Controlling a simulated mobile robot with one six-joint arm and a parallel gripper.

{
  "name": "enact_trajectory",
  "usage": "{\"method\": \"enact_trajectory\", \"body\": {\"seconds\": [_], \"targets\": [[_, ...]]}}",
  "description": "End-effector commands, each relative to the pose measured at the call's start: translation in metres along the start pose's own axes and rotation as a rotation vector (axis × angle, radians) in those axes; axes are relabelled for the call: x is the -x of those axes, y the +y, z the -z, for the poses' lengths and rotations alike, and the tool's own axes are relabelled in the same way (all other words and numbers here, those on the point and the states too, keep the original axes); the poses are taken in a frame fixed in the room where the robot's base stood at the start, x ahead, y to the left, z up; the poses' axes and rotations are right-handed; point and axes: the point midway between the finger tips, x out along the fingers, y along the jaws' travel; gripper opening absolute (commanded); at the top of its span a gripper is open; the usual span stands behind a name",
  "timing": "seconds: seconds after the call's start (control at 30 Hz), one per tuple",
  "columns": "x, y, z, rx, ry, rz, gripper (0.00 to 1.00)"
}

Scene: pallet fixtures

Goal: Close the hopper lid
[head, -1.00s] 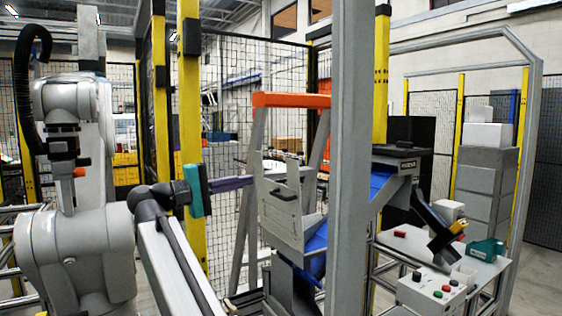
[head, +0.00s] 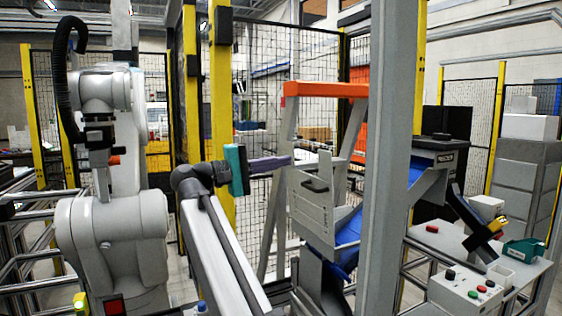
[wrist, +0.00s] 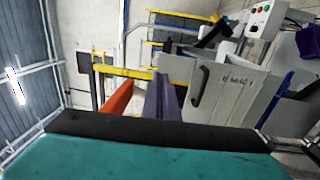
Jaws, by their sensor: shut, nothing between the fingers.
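The hopper lid appears to be the pale grey panel (head: 313,207) with a dark handle, standing steeply tilted in front of the blue chute (head: 348,230). In the wrist view the panel (wrist: 232,98) shows with its handle and dark lettering, right of my fingers. My gripper (head: 290,160) has a teal body and purple fingers. The fingers are shut and empty, pointing right at about the panel's upper left edge. They also show in the wrist view (wrist: 161,82). Whether they touch the panel I cannot tell.
An orange-topped frame (head: 325,90) stands behind the panel. A thick grey post (head: 390,150) rises just right of it. A bench with a button box (head: 466,292) is at the right. Another grey-white robot arm (head: 110,215) stands at the left. Mesh fencing closes the back.

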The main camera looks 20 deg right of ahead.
Motion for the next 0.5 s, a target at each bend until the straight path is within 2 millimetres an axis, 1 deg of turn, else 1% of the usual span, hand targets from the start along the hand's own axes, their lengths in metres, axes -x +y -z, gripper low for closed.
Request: {"method": "enact_trajectory", "body": {"seconds": [0.1,0.5], "targets": [[-0.017,0.002,-0.001,0.001,-0.002,0.001,0.00],[-0.074,0.002,-0.001,0.001,-0.002,0.001,0.00]]}}
